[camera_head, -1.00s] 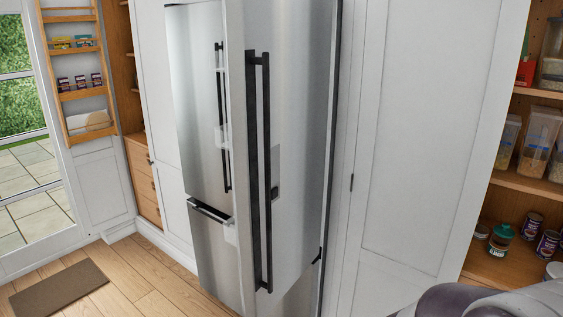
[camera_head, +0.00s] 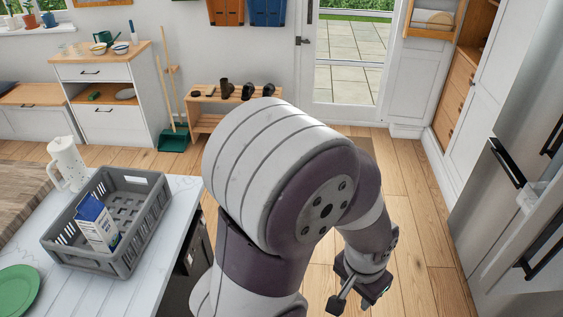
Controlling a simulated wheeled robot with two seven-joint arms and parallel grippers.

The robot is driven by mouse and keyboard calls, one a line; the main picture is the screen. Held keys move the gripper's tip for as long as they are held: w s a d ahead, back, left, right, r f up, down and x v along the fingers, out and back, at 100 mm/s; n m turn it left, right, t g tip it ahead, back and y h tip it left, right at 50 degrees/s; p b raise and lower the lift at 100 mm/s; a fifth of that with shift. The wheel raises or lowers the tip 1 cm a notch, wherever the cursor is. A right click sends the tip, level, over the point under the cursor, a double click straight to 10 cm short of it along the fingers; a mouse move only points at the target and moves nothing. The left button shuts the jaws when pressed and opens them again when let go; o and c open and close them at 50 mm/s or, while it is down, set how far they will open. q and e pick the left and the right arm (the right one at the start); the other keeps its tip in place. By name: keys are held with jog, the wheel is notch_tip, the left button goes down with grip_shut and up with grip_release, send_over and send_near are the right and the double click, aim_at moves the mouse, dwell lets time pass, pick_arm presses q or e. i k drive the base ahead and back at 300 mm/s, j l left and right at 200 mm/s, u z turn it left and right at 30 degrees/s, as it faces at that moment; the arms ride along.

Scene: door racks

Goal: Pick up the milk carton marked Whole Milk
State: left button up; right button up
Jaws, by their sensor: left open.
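A blue and white carton (camera_head: 97,222) stands tilted inside a grey plastic crate (camera_head: 132,262) on the white counter at left. Its lettering is too small to read, so I cannot tell whether it says Whole Milk. My left gripper (camera_head: 352,302) is low at the right of centre, over the wooden floor. It is open, with nothing seen between its fingers, and is well apart from the carton, to its right. My own large arm links fill the middle of the view. My right gripper is not in view.
A white jug (camera_head: 67,163) stands behind the crate, and a green plate (camera_head: 15,291) lies at front left on the counter (camera_head: 178,205). The fridge (camera_head: 510,165) is at right. Wooden floor (camera_head: 412,215) is clear between counter and fridge. A low bench (camera_head: 207,123) stands at the back.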

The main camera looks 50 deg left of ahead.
aim_at(93, 217)
jog(key=u, duration=3.1)
jog(key=l+u, duration=0.1)
jog(key=u, duration=0.3)
jog(key=i+l+u, duration=0.1)
jog(key=u, duration=0.3)
jog(key=l+u, duration=0.2)
jog(key=u, duration=0.2)
jog(key=i, duration=0.05)
